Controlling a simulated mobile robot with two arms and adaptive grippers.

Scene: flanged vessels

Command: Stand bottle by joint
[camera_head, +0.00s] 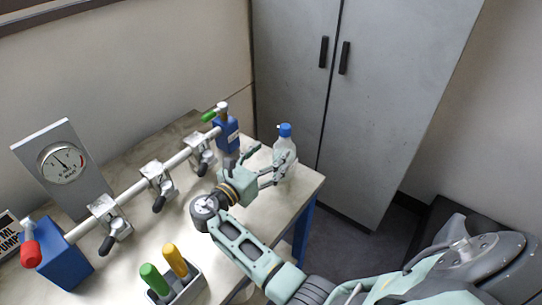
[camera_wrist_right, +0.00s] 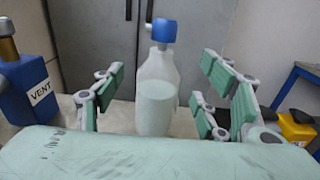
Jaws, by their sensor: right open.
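A translucent white bottle with a blue cap (camera_head: 287,160) stands upright near the table's far right corner. It also shows in the right wrist view (camera_wrist_right: 156,92), upright between the spread fingers. My right gripper (camera_head: 276,174) is open around the bottle, its fingers on either side; in the wrist view (camera_wrist_right: 158,100) gaps show between bottle and fingers. The pipe with its clamped joints (camera_head: 157,180) runs along the table to the left of my right gripper. It ends at a blue block labelled VENT (camera_wrist_right: 30,90), left of the bottle in the wrist view. My left gripper is out of view.
A pressure gauge panel (camera_head: 64,165) stands behind the pipe. A blue block with a red handle (camera_head: 55,252) is at the pipe's near end. A holder (camera_head: 182,290) with green and yellow handled tools stands at the front. Grey cabinet doors (camera_head: 350,90) stand behind the table.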

